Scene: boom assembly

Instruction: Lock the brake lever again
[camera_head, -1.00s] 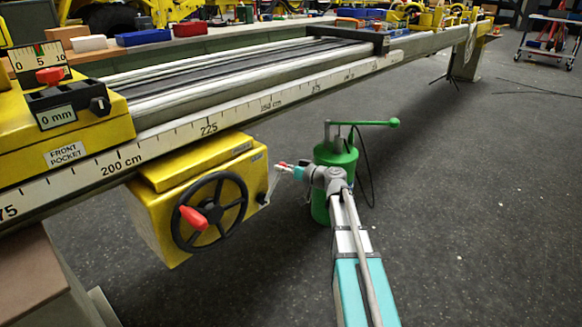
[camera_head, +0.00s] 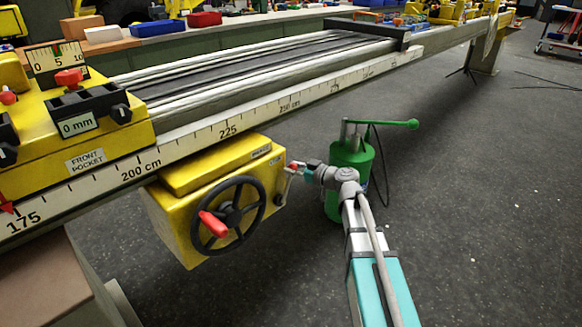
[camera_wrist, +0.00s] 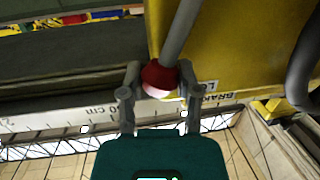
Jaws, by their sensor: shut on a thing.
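The brake lever (camera_head: 287,183) is a thin grey rod on the right side of the yellow gearbox (camera_head: 185,220), and it stands steeply, leaning slightly right. Its red knob (camera_wrist: 158,77) sits between the two grey fingers of my gripper (camera_wrist: 160,80) in the wrist view, with the lever rod (camera_wrist: 181,30) running up from it. My gripper (camera_head: 297,167) is shut on the knob, and my arm comes in from the lower right. Lettering on the yellow housing (camera_wrist: 235,45) beside the knob is partly hidden; "BRAK" and "LO" show.
A black handwheel (camera_head: 228,215) with a red handle is on the gearbox front. A green pump (camera_head: 350,165) with a long handle stands close behind my wrist. The scaled rail (camera_head: 228,130) runs above the gearbox. The floor at right is largely clear.

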